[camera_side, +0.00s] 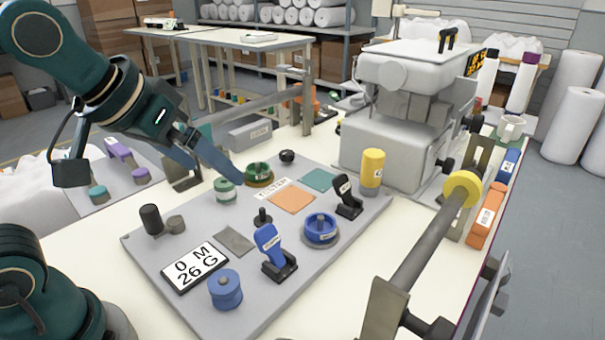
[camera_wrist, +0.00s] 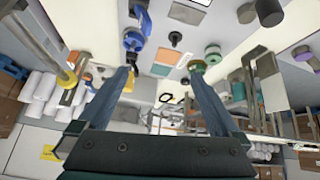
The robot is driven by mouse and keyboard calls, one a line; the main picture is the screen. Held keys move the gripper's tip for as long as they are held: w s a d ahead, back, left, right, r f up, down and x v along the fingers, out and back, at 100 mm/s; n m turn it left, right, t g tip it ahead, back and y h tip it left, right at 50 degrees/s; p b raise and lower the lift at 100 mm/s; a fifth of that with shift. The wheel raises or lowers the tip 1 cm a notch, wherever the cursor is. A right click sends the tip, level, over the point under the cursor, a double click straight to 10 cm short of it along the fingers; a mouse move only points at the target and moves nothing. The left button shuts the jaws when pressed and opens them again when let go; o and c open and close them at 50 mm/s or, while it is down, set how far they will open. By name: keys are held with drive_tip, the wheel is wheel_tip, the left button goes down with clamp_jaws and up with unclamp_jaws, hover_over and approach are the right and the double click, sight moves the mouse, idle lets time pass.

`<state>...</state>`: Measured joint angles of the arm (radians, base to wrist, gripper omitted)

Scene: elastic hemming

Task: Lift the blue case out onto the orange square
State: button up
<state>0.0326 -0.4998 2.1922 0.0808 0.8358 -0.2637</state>
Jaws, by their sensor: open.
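The blue case (camera_side: 320,226) is a round, ring-shaped piece with a dark post in its middle, seated in a grey holder on the grey board. It also shows in the wrist view (camera_wrist: 133,40). The orange square (camera_side: 293,201) lies flat and bare on the board, behind and left of the case; it also shows in the wrist view (camera_wrist: 165,57). My gripper (camera_side: 238,177) is above the board's back left, near the green round piece and away from the blue case. In the wrist view my gripper (camera_wrist: 162,75) has its fingers wide apart with nothing between them.
A blue lever clip (camera_side: 270,245) and a black lever clip (camera_side: 345,195) stand beside the case. A blue spool (camera_side: 226,288), a green spool (camera_side: 225,190) and a green round piece (camera_side: 259,173) are on the board. A teal square (camera_side: 319,180) lies behind the orange one.

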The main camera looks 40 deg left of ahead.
drive_tip(key=w, duration=0.5)
drive_tip(key=g, duration=0.1)
hover_over(320, 218)
drive_tip(key=s+a, duration=0.2)
wheel_tip(320, 218, down, 6)
drive_tip(key=shift+g, duration=0.7)
drive_tip(key=f, duration=0.2)
drive_tip(key=d+f, duration=0.1)
drive_tip(key=f, duration=0.1)
drive_tip(key=d+f, duration=0.1)
drive_tip(key=f, duration=0.1)
drive_tip(key=shift+w+d+f, duration=0.1)
drive_tip(key=shift+w+f, duration=0.1)
drive_tip(key=shift+f, duration=0.5)
drive_tip(key=shift+x, duration=2.2)
drive_tip(key=shift+w, duration=0.1)
drive_tip(key=c, duration=1.5)
drive_tip(key=shift+r, duration=0.1)
